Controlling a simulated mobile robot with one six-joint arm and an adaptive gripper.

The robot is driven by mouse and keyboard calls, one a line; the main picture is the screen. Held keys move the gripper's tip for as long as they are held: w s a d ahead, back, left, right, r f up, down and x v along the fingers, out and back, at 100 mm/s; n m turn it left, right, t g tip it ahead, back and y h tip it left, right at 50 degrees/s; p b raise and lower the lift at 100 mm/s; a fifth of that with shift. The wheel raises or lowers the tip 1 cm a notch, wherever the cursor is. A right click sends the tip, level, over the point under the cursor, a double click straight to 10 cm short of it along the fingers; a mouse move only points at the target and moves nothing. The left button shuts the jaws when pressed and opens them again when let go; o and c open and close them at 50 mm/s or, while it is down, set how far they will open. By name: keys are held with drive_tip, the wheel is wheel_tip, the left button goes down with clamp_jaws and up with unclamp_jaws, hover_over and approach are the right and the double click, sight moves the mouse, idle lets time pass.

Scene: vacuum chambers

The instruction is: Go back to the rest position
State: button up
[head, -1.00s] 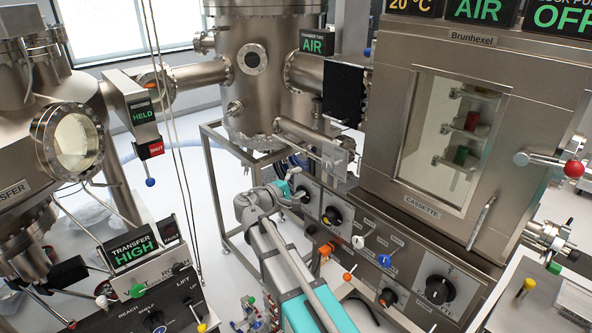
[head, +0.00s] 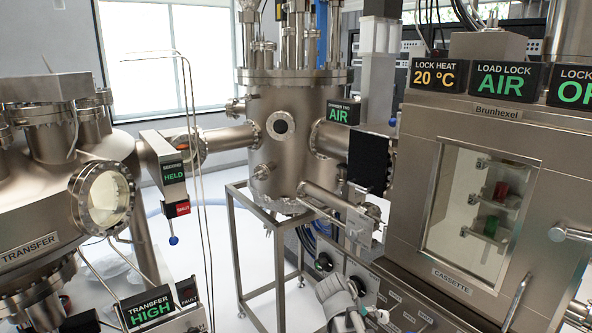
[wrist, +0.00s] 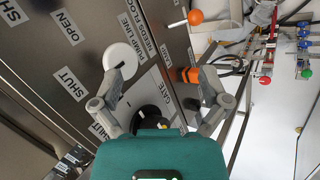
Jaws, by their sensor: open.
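My gripper (wrist: 158,88) is open in the wrist view, its two grey fingers spread in front of a labelled steel panel. Nothing is held between them. A black knob (wrist: 150,115) beside the GATE label shows past the teal gripper body, which partly covers it. A white round knob (wrist: 120,58) is close to the left finger; I cannot tell if they touch. An orange part (wrist: 190,75) is near the right finger.
The load lock cabinet (head: 408,215) with the cassette window stands right. The TRANSFER chamber (head: 40,220) is left, and a steel chamber on a frame (head: 235,245) is behind. An orange-ball lever (wrist: 195,17) sticks out from the panel. Floor shows between the frame and the TRANSFER chamber.

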drive_tip(key=s+a+f+m+g+y, duration=0.2)
drive_tip(key=s+f+m+y, duration=0.1)
drive_tip(key=s+y, duration=0.3)
drive_tip(key=shift+s+f+y, duration=0.15)
drive_tip(key=shift+s+y, duration=0.15)
drive_tip(key=shift+s, duration=1.05)
